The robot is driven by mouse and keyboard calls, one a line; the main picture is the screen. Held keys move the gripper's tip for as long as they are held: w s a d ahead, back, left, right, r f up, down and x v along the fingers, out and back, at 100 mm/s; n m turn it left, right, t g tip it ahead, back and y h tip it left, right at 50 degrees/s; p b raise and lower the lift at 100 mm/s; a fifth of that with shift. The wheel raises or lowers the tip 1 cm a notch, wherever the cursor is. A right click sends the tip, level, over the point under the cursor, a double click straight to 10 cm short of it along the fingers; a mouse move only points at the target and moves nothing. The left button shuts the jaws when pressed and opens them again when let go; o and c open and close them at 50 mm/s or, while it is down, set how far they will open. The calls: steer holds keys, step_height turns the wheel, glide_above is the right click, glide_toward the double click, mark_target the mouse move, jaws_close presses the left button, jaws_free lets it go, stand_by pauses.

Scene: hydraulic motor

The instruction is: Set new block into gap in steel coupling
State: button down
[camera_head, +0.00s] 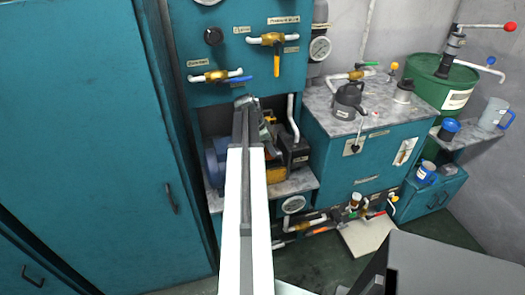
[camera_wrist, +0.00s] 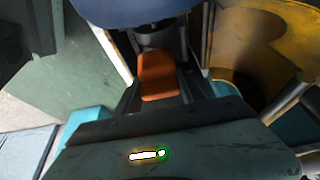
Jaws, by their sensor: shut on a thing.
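My gripper (camera_wrist: 160,72) is shut on an orange block (camera_wrist: 158,76), which sits between its two dark fingers in the wrist view. Just beyond the block is a dark round part (camera_wrist: 155,34) below a blue rounded body (camera_wrist: 135,10); I cannot tell whether the block touches it. In the head view my arm reaches forward to the cabinet recess, with my gripper (camera_head: 248,104) at its upper edge. The blue motor (camera_head: 214,165) stands in the recess, partly behind my arm. The steel coupling and its gap cannot be made out clearly.
A teal panel (camera_head: 215,45) with valves and gauges is above the recess. A dark box-like unit (camera_head: 293,152) stands right of my arm. A large yellow curved surface (camera_wrist: 255,45) is close on the right in the wrist view. A tall teal cabinet (camera_head: 90,130) stands left.

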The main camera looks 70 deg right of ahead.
steer(key=shift+w+d, duration=0.2)
steer(key=f+b, duration=0.3)
steer(key=shift+d+f, duration=0.1)
steer(key=shift+d, duration=0.1)
steer(key=shift+f+b, duration=0.35)
steer(key=shift+b, duration=0.15)
steer(key=shift+w+a+r, duration=0.1)
steer(key=shift+w+r, duration=0.05)
steer(key=shift+w, duration=0.05)
steer(key=c, duration=0.7)
jaws_free()
